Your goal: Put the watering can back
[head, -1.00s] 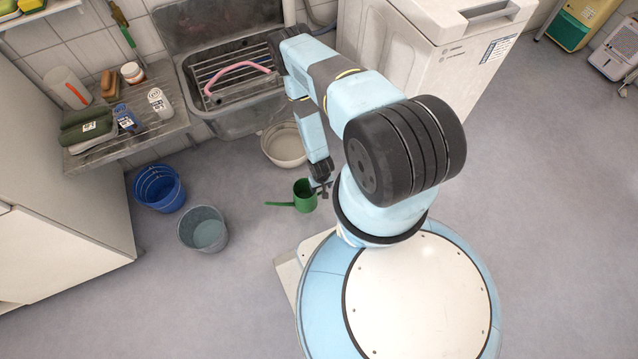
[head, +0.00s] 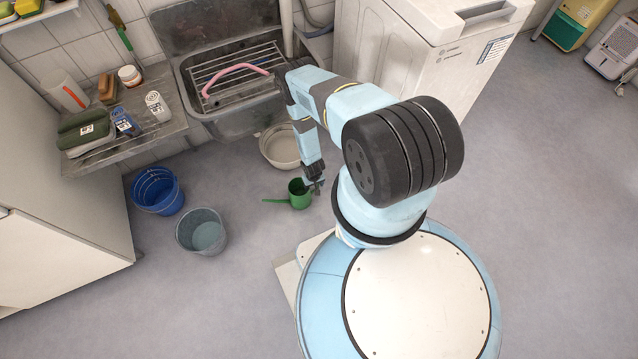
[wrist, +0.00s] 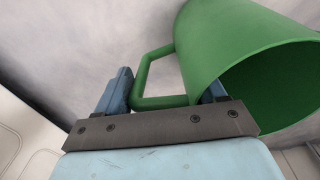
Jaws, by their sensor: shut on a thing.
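The green watering can (head: 299,194) is in the head view, left of my base, with its thin spout pointing left. My gripper (head: 318,186) is at its right side, shut on its handle. In the wrist view the can (wrist: 240,55) fills the upper right, its open mouth facing the lower right. Its angular handle (wrist: 150,80) passes between the blue fingers of my gripper (wrist: 165,95). One finger is partly hidden behind the can. I cannot tell how high the can is above the floor.
A pale basin (head: 281,147) stands on the floor just behind the can. A grey bucket (head: 202,232) and a blue bucket (head: 158,190) stand to the left. A sink (head: 232,119) with a rack and a metal shelf (head: 163,133) line the wall. Front-left floor is clear.

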